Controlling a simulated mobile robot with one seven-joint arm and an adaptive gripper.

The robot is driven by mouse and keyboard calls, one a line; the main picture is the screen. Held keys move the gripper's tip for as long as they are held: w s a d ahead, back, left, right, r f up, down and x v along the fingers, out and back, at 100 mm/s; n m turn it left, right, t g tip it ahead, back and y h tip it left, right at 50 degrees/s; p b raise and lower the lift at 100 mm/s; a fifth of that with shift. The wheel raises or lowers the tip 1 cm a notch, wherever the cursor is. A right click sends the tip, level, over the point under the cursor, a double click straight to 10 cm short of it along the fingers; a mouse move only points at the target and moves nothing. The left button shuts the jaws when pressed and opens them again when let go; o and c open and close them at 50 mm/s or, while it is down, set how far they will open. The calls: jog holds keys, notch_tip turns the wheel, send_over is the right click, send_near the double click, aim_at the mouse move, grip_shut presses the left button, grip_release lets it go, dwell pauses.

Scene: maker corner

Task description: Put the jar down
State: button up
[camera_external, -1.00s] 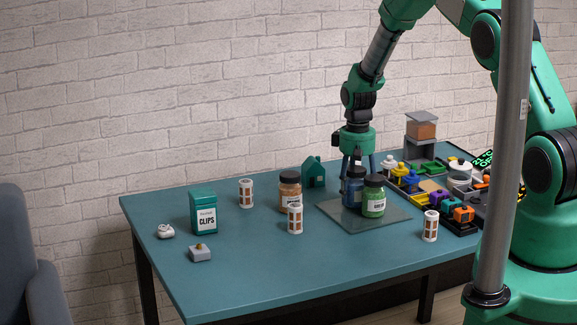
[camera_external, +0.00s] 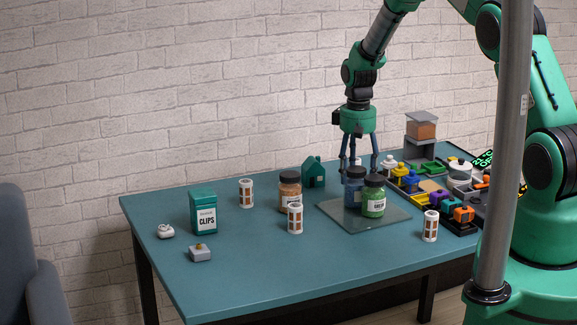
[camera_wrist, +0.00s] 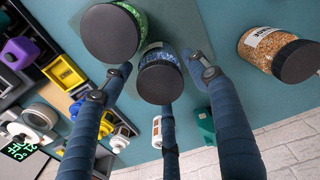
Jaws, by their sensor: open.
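The blue jar (camera_external: 354,190) with a dark lid stands upright on a clear square mat (camera_external: 342,216), just behind the green jar (camera_external: 373,202). In the wrist view the blue jar (camera_wrist: 160,74) is below and between my fingers, with the green jar (camera_wrist: 116,32) close beside it. My gripper (camera_external: 361,172) is open and empty above the blue jar, its fingers spread around the lid's height. A third jar with orange-brown contents (camera_external: 289,189) stands left of the mat; it also shows in the wrist view (camera_wrist: 270,50).
White-and-brown canisters (camera_external: 246,193) stand around the table (camera_external: 270,260). A green CLIPS box (camera_external: 203,213) is at left. Trays with coloured parts (camera_external: 436,190) crowd the right.

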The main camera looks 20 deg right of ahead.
jog(key=shift+r, duration=3.05)
jog(key=shift+r, duration=0.2)
jog(key=s+r+t, duration=0.1)
jog(key=s+r, duration=0.6)
jog(key=r, duration=0.4)
jog(key=s+r+m+t, duration=0.1)
jog(key=s+r, duration=0.5)
jog(key=r, duration=0.5)
jog(key=s+r+t, duration=0.1)
jog(key=s+r, duration=0.6)
jog(key=r, duration=0.4)
jog(key=s+r+m+t, duration=0.1)
jog(key=s+r, duration=0.2)
jog(key=s, duration=1.2)
jog(key=s+a+r+t, duration=0.1)
jog(key=s+r, duration=0.3)
jog(key=s, duration=1.1)
jog(key=shift+m+t, duration=0.3)
jog(key=shift+m, duration=0.1)
